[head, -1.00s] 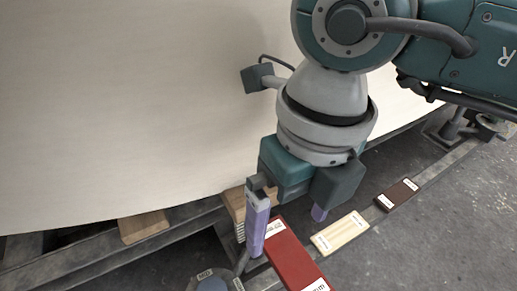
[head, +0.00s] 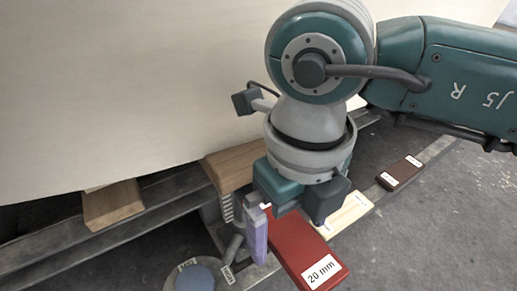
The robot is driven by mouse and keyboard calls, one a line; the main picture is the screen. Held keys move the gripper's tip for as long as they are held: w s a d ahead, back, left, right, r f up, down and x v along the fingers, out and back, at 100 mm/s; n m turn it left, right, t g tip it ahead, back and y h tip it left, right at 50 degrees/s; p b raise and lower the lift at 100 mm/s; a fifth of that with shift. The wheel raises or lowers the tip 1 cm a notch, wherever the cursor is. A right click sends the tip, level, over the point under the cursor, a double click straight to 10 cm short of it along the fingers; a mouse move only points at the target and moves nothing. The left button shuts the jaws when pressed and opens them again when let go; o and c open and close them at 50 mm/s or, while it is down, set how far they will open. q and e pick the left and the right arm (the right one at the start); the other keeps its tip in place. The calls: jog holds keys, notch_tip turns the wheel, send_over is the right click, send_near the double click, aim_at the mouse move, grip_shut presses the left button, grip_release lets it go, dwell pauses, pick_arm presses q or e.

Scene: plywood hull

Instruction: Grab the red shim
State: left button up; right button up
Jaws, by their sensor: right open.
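The red shim (head: 300,246) is a flat red block with a white "20 mm" label at its near end. It lies on the grey rail at the lower middle of the head view. My right gripper (head: 285,228) is open, pointing down over the shim's far end. Its purple left finger (head: 254,235) stands at the shim's left edge; I cannot tell whether it touches. The other finger is hidden behind the gripper body. The far end of the shim is partly covered by the gripper. My left gripper is not in view.
A pale wooden shim (head: 347,214) and a dark brown shim (head: 401,172) lie further along the rail to the right. Wooden blocks (head: 113,205) sit under the large pale hull panel (head: 110,90).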

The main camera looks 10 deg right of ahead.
jog(key=shift+r, duration=0.1)
jog(key=c, duration=1.4)
jog(key=shift+r, duration=0.1)
jog(key=shift+c, duration=0.2)
